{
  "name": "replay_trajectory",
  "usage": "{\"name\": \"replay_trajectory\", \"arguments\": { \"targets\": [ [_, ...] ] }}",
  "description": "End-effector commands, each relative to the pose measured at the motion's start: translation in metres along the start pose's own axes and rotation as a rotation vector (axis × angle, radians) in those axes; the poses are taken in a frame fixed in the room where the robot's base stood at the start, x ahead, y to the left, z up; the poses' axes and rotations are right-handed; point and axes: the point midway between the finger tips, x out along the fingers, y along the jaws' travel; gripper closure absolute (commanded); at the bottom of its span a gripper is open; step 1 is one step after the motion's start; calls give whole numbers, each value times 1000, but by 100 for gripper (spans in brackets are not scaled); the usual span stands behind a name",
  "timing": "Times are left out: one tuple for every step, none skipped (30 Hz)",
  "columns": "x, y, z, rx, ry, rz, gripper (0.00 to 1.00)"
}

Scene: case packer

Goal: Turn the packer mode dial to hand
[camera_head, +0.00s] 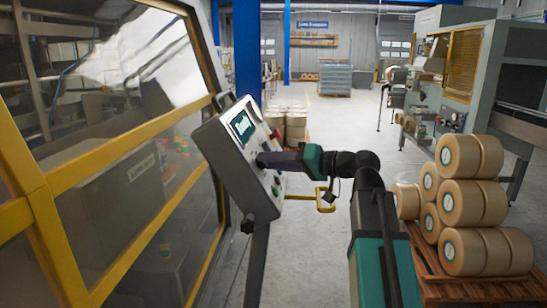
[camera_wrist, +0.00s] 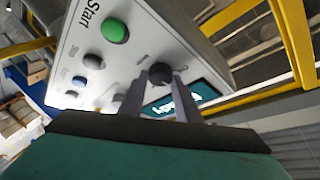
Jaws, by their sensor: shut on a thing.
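The control panel (camera_head: 218,150) of the packer is a tilted grey-white box with a screen and several buttons. In the wrist view, a dark round knob, the mode dial (camera_wrist: 160,72), sits on the panel face beside the screen (camera_wrist: 182,98). My gripper (camera_wrist: 160,80) has its two grey fingers on either side of this dial, shut on it. In the head view my gripper (camera_head: 262,160) reaches the panel face from the right and hides the dial. The dial's pointer and position labels cannot be read.
A green Start button (camera_wrist: 115,30) and smaller knobs and buttons lie beside the dial. A yellow-framed glass guard (camera_head: 125,150) stands left of the panel. A yellow handle (camera_head: 325,198) sticks out below my wrist. Stacked rolls on a pallet (camera_head: 480,290) stand at right.

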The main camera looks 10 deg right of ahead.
Motion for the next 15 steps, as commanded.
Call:
{"name": "replay_trajectory", "arguments": {
  "targets": [
    [0, -2, 0, 12, -1, 5, 92],
    [0, -2, 0, 18, 0, 9, 92],
    [0, -2, 0, 25, 0, 13, 92],
    [0, -2, 0, 30, 0, 16, 92],
    [0, -1, 0, 33, 0, 18, 92],
    [0, -1, 0, 37, 0, 20, 92],
    [0, -1, 1, 38, 1, 20, 92],
    [0, -1, 1, 39, 1, 21, 92],
    [0, -1, 1, 40, 1, 21, 92],
    [0, -1, 1, 41, 1, 22, 92],
    [0, -1, 1, 41, 1, 21, 92],
    [0, -1, 1, 40, 1, 21, 92],
    [0, -1, 1, 40, 0, 21, 92],
    [0, -1, 1, 40, 0, 21, 92],
    [0, -1, 1, 40, 0, 21, 92]
  ]
}}
